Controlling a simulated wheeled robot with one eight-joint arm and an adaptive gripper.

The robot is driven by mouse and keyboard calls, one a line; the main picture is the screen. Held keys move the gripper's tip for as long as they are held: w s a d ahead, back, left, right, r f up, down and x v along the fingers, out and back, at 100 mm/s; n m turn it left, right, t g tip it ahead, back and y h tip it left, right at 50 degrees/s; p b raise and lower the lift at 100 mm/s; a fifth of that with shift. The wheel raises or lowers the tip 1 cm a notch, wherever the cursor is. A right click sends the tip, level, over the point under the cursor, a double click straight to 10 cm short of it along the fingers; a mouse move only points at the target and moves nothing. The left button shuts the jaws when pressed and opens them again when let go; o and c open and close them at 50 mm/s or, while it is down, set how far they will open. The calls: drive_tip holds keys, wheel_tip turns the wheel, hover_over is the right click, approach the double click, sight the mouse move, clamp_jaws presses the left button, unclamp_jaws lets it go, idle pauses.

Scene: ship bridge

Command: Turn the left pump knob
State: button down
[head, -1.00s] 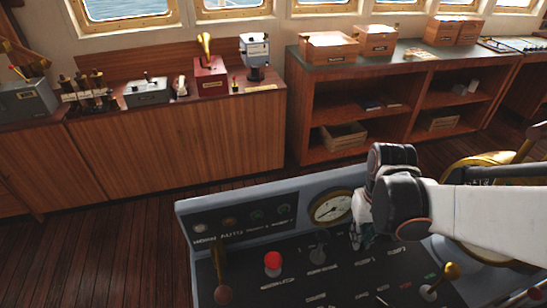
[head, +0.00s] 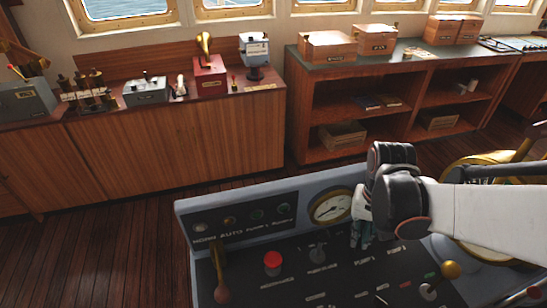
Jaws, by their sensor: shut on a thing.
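The grey console (head: 184,215) with a dark sloped top stands in front of me. My gripper (head: 361,240) points down at the panel, just right of the round gauge. Its fingers are closed around a small control by the pump labels (head: 365,262), which I take to be the left pump knob. The knob itself is hidden by the fingers and the black wrist above them. A separate dark knob (head: 318,252) stands on the panel to the left of the fingers, untouched.
A white-faced gauge (head: 331,208) sits close left of my gripper. A wooden cabinet (head: 180,150) and shelves stand behind, across open floor.

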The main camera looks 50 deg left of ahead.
drive_tip(key=shift+s+a+r, duration=0.1)
drive_tip(key=shift+s, duration=0.05)
drive_tip(key=c, duration=1.8)
unclamp_jaws()
drive_tip(key=shift+o, duration=0.7)
drive_tip(key=shift+n, duration=0.4)
